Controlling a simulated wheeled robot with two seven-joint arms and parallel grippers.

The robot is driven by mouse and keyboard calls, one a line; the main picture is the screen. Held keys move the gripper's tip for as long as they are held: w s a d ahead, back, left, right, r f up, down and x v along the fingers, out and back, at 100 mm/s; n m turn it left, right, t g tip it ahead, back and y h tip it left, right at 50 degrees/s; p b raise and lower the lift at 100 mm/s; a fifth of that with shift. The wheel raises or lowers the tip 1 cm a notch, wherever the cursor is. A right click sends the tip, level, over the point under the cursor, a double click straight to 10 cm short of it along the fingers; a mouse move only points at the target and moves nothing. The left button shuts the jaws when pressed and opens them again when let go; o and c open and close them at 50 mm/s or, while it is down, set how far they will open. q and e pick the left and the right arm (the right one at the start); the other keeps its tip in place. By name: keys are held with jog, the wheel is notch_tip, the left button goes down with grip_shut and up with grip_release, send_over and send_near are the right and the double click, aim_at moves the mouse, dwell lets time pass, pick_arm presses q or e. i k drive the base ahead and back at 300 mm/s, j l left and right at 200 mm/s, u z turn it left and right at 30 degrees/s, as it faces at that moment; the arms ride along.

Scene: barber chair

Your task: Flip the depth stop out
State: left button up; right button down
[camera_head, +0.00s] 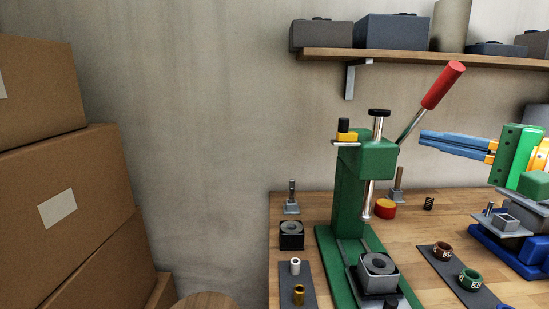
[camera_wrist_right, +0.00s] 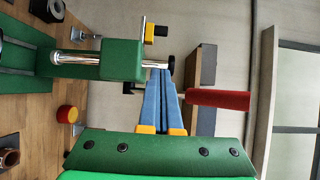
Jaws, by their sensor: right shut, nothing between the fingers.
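A green press (camera_head: 350,200) stands on the wooden bench, with a chrome ram and a red-gripped lever (camera_head: 443,85) raised to the upper right. The likely depth stop, a yellow piece with a black knob (camera_head: 346,135), sits on a metal arm at the left of the press head; it also shows in the right wrist view (camera_wrist_right: 150,32). My right gripper (camera_head: 423,139) has blue fingers, shut and empty, pointing left toward the press head from the right. In the right wrist view its fingertips (camera_wrist_right: 160,72) appear beside the head and ram top. My left gripper is out of view.
Cardboard boxes (camera_head: 45,150) are stacked at the left. A shelf (camera_head: 430,58) with grey cases hangs above the press. Rings on a dark mat (camera_head: 442,266), small fixtures and a red-and-yellow cylinder (camera_head: 385,208) stand around the press base. Open air lies left of the head.

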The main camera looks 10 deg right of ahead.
aim_at(342, 135)
jog(key=k+j, duration=0.15)
jog(key=k, duration=0.3)
jog(key=k+j, duration=0.2)
jog(key=k, duration=0.3)
